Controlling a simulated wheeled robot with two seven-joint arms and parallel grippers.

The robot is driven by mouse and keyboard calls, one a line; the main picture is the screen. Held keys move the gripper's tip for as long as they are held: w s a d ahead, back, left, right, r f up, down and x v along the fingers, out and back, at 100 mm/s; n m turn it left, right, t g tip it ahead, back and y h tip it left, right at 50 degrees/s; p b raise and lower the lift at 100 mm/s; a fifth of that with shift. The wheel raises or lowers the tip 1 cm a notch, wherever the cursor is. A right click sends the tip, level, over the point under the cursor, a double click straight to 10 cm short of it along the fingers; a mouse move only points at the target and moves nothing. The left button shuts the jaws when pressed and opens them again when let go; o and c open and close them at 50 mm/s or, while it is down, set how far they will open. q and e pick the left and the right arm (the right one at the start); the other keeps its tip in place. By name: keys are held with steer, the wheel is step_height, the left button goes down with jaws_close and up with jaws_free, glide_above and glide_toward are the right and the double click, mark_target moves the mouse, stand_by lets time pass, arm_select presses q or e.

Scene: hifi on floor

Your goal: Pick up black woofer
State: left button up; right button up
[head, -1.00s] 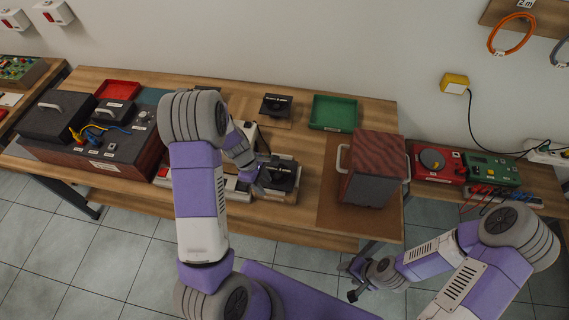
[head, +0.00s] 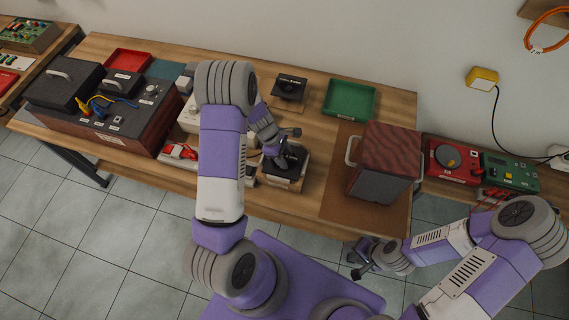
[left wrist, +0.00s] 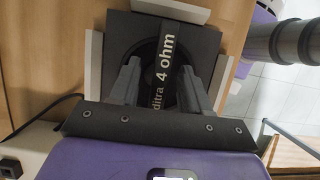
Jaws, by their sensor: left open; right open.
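In the head view the black woofer (head: 296,157) is near the table's front edge, partly hidden by my left gripper (head: 283,146). In the left wrist view my left gripper (left wrist: 160,75) is open, its two fingers pointing at the woofer on either side of the label band. I cannot tell whether the fingers touch it. My right gripper (head: 361,258) is open and empty, low in front of the table.
A second black speaker part (head: 290,86) lies farther back. A green tray (head: 350,100) stands behind a reddish wood cabinet with handles (head: 388,155) to the right. A dark amplifier box (head: 125,125) and a red tray (head: 128,62) are on the left. Red and white items sit beside the woofer.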

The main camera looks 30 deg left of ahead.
arm_select(q)
jaws_close()
steer(key=shift+w+r, duration=0.1)
steer(key=shift+w, duration=0.05)
stand_by(1.3)
